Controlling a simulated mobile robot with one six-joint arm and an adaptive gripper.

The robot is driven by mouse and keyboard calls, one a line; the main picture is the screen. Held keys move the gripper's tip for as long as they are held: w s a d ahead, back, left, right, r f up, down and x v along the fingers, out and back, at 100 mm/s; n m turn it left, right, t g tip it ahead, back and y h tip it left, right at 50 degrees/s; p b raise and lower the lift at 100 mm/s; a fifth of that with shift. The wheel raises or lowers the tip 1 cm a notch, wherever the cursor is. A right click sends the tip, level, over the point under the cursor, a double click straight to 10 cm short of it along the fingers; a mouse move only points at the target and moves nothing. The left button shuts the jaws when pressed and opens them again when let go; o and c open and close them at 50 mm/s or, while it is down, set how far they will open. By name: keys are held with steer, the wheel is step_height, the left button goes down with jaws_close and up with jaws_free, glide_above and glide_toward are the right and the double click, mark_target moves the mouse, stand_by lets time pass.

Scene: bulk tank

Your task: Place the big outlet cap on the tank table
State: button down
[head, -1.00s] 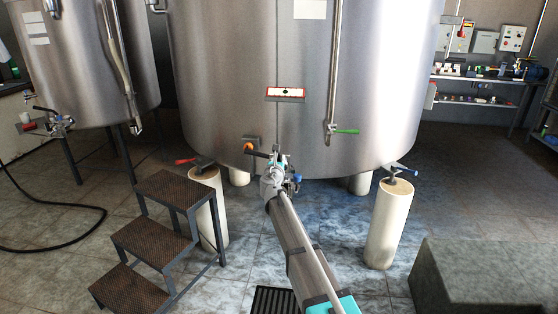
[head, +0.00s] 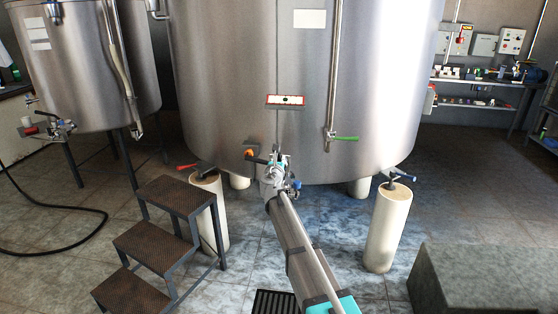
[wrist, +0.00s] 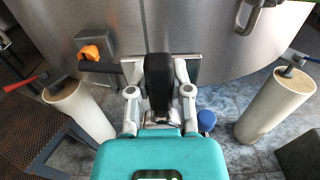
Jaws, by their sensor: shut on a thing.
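My gripper (head: 277,157) is reached out low in front of the big steel tank (head: 300,90). In the wrist view my gripper (wrist: 157,78) has a finger on either side of a dark, blocky thing (wrist: 158,82) and is shut on it. I cannot tell whether this is the big outlet cap; the fingers and the steep view hide its shape. No other cap can be made out. An orange fitting with a black handle (wrist: 92,52) is on the tank just left of my gripper; it also shows in the head view (head: 249,151).
A step stool (head: 177,194) stands left of my arm. Pale tank legs (head: 208,215) (head: 388,230) stand on both sides. A grey block (head: 480,280) is at lower right. Shelves (head: 475,85) stand at back right. A hose (head: 50,249) lies on the floor at left.

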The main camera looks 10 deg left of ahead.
steer(key=shift+r, duration=0.15)
step_height(320, 180, up, 39)
steer(key=p, duration=3.9)
